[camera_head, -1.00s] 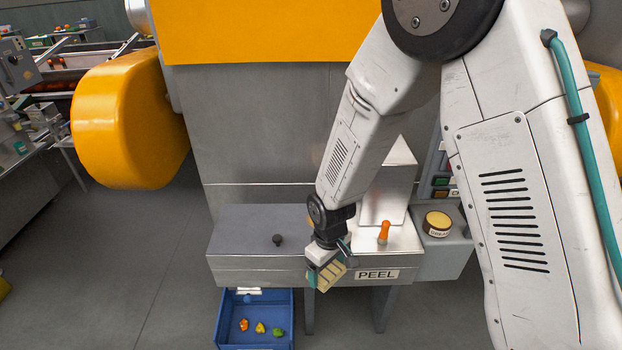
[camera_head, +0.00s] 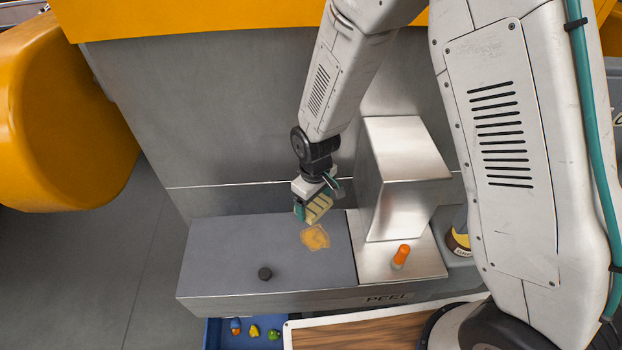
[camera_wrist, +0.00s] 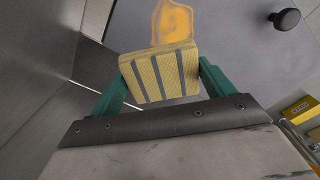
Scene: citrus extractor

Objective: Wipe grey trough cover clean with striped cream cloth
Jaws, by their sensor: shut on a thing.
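The grey trough cover (camera_head: 222,262) is a flat lid with a dark round knob (camera_head: 265,273) near its front. An orange-yellow stain (camera_head: 315,237) lies on its right part; it also shows in the wrist view (camera_wrist: 172,22). My gripper (camera_head: 314,207) is shut on the striped cream cloth (camera_wrist: 160,73), a folded pad with dark stripes, held between green fingers. The cloth (camera_head: 319,208) is just behind the stain in the head view, near the cover's back right. I cannot tell whether it touches the cover.
A steel housing (camera_head: 405,150) stands right of the cover, with an orange-handled lever (camera_head: 401,255) on the steel top before it. A blue bin (camera_head: 268,342) with several small fruit pieces is below the front edge. A steel wall (camera_head: 200,120) rises behind.

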